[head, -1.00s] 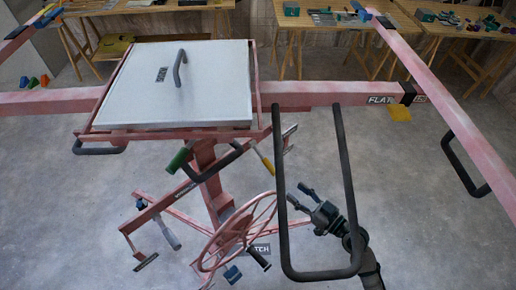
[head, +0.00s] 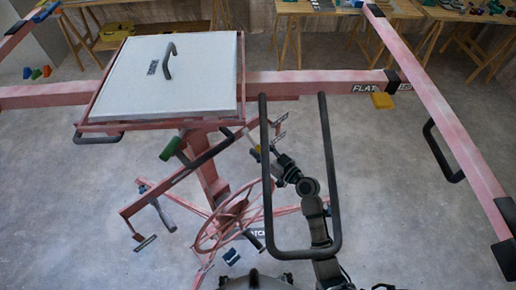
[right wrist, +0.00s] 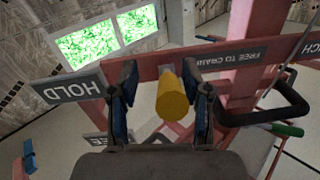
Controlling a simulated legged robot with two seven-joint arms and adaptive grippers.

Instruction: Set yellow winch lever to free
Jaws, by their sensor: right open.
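The yellow winch lever (right wrist: 172,95) points toward the camera in the right wrist view, between the two fingers of my right gripper (right wrist: 160,85). The gripper is open, and the lever appears nearer its right finger; I cannot tell whether they touch. A HOLD plate (right wrist: 68,90) is on the left and a FREE TO CRANK plate (right wrist: 240,58) on the right of the lever. In the head view, my right gripper (head: 272,163) is by the red post, with the small yellow lever (head: 257,149) partly hidden at its tips. My left gripper is not in view.
A dark handle loop (head: 330,190) stands in front of my right arm. The red handwheel (head: 230,222) is below left of the gripper. A white panel (head: 150,90) lies on the red lift's cradle.

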